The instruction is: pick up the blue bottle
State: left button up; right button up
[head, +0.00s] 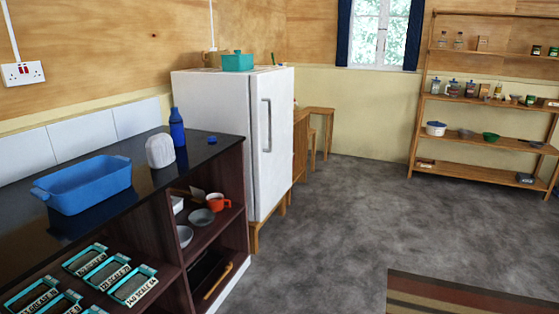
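The blue bottle (177,128) stands upright on the black countertop (140,200), near its far end and close to the tiled wall. A white rounded object (160,151) stands just in front of it and to its left, and covers a little of its lower side. Neither of my grippers shows in the head view.
A blue rectangular tub (84,185) sits on the counter at the left. A small blue item (212,140) lies right of the bottle. A white fridge (255,140) stands just beyond the counter. Grey floor (330,230) is open to the right, with a striped rug (460,297).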

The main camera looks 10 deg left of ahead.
aim_at(176, 121)
jog(key=i+l+u, duration=0.2)
jog(key=i, duration=0.95)
jog(key=i+u, duration=0.45)
jog(key=i+l+u, duration=0.2)
jog(key=u, duration=0.25)
jog(key=i, duration=0.05)
